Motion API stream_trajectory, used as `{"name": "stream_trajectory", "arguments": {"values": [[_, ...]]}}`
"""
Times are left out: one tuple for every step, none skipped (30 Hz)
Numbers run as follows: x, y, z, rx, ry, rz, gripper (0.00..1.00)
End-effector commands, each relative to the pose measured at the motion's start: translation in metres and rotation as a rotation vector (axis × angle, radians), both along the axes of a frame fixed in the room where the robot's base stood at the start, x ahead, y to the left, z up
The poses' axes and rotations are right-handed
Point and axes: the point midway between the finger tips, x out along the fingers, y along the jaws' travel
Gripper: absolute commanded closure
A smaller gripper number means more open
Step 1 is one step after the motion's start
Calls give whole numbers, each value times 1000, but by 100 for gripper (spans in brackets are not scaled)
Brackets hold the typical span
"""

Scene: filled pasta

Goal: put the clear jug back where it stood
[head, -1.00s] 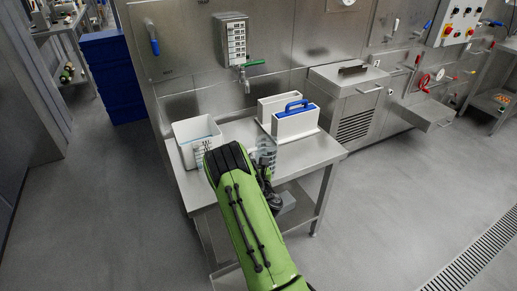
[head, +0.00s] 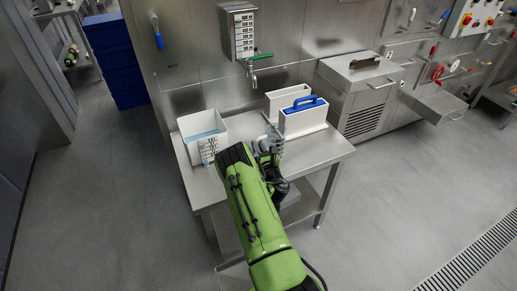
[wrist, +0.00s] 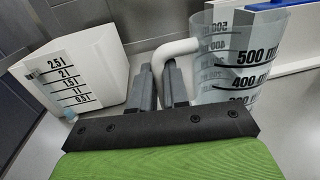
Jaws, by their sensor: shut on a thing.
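The clear jug (head: 273,143) with dark measuring marks is at the right part of the steel table (head: 312,158), in front of the white box with the blue handle. In the wrist view the jug (wrist: 238,62) looks upright and empty, and its pale handle (wrist: 178,50) reaches left to my fingers. My gripper (wrist: 162,75) is shut on this handle; it also shows in the head view (head: 267,158). The jug's base is hidden, so I cannot tell whether it touches the table.
A white tub (head: 203,124) with bluish liquid and a marked scale (wrist: 72,83) stands at the table's left. White boxes (head: 306,122), one with a blue handle (head: 305,104), stand close behind the jug. A tap (head: 251,72) is on the wall behind. Bare tabletop lies at front right.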

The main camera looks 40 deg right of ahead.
Motion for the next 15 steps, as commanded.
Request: {"name": "stream_trajectory", "arguments": {"values": [[0,0,1,0,-1,0,100],[0,0,2,0,-1,0,100],[0,0,2,0,-1,0,100],[0,0,2,0,-1,0,100],[0,0,2,0,-1,0,100],[0,0,1,0,-1,0,100],[0,0,0,0,-1,0,100],[0,0,-1,0,-1,0,100],[0,0,-2,-1,0,0,100],[0,0,-2,0,0,-1,82],[0,0,-1,0,0,-1,78],[0,0,-1,0,0,-1,72],[0,0,-1,0,0,-1,67],[0,0,-1,0,0,-1,62],[0,0,-1,0,0,-1,60]]}}
